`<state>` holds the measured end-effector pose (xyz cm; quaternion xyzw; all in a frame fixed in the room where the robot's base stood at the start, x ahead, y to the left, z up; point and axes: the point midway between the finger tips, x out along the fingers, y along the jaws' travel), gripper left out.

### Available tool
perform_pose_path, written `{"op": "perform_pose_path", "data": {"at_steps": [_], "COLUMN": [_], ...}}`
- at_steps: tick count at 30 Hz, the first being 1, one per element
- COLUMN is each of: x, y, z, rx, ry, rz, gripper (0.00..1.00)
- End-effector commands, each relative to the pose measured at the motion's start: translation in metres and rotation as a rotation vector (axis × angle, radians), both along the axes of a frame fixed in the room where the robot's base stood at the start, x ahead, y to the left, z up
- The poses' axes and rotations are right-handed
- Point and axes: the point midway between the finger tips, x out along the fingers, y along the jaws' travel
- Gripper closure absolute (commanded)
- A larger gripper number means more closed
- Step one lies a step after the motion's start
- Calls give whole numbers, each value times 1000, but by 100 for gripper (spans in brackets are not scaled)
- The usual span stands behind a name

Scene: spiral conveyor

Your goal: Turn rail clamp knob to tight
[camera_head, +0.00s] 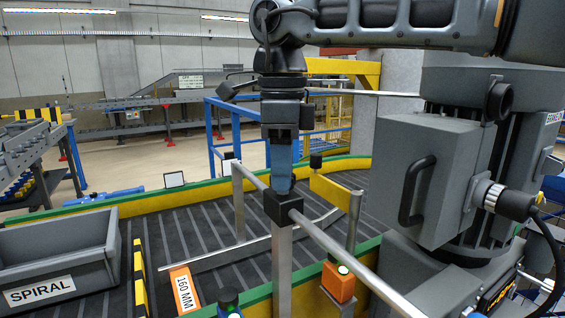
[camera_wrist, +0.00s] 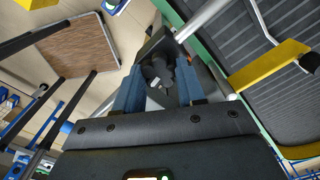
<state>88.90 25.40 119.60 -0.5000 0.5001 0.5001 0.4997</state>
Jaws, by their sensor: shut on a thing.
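The black rail clamp (camera_head: 283,208) sits where the steel guide rail (camera_head: 325,242) crosses a vertical post (camera_head: 282,270). My gripper (camera_head: 281,186) points down onto the clamp from above. In the wrist view, the blue fingers of my gripper (camera_wrist: 158,88) stand on both sides of the dark lobed clamp knob (camera_wrist: 160,70) and are shut on it. In the head view the fingers hide the knob. No tight or loose marking can be read, so the knob's setting cannot be told.
A grey bin (camera_head: 55,258) marked SPIRAL stands at the left on the dark slatted conveyor (camera_head: 195,228). An orange sensor box (camera_head: 339,282) is beside the post. A grey cabinet (camera_head: 420,150) on the spiral column stands close at the right.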

Motion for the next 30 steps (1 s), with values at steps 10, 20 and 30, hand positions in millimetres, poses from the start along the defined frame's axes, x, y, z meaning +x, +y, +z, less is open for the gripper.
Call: {"op": "perform_pose_path", "data": {"at_steps": [10, 20, 30], "x": [1, 1, 1], "y": [-1, 0, 0], "z": [1, 1, 1], "rx": [0, 1, 2], "ry": [-3, -3, -2], "rz": [-310, -506, -577], "gripper": [91, 91, 91]}}
